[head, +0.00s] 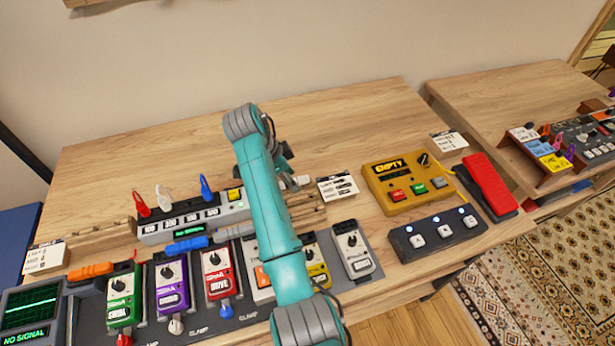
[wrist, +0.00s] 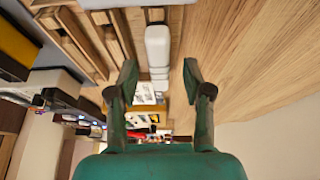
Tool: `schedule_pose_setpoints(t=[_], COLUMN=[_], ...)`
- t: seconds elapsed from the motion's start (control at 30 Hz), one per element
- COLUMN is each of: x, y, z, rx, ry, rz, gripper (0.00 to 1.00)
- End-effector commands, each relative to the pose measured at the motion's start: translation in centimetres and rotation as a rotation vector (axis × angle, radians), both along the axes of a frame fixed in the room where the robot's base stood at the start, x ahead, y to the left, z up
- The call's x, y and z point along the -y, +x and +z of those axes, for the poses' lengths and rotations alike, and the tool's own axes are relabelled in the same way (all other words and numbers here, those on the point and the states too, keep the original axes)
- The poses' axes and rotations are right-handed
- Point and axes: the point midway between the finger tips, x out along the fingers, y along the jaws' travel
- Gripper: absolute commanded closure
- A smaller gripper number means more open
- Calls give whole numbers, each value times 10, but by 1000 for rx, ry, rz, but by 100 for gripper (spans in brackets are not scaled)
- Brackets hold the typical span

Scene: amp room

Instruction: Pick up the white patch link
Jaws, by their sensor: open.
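In the head view my teal arm crosses the table to the right of these links and hides most of my gripper. In the wrist view my gripper (wrist: 160,78) is open, with its two dark fingers apart and nothing held between them. A pale rounded block (wrist: 158,45) shows beyond the gap; I cannot tell whether it touches anything.
Several coloured pedals, including a purple one (head: 172,287), line the front edge. A yellow box (head: 408,182) and a dark switch unit (head: 436,233) stand at the right. Wooden racks (head: 100,240) flank the strip. The table behind the strip is clear.

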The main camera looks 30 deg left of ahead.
Motion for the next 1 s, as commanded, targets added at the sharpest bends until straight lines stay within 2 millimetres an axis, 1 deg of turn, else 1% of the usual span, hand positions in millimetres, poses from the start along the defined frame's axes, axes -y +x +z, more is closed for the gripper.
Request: schedule_pose_setpoints(t=[0.1, 0.33, 0.37, 0.4, 0.47, 0.5, 0.53, 0.57, 0.87, 1.0], x=[-3, -3, -3, -3, -3, -3, -3, -3, -3, 2], y=[-5, -5, -5, -5, -5, -5, -5, -5, -5, 5], z=[-5, -5, -5, -5, -5, -5, -5, -5, -4, 6], rx=[0, 0, 0, 0, 0, 0, 0, 0, 1, 3], ry=[0, 0, 0, 0, 0, 0, 0, 0, 1, 3], rz=[2, 1, 1, 1, 1, 1, 1, 1, 0, -2], gripper=[50, 50, 55, 65, 80, 90, 98, 100, 100, 100])
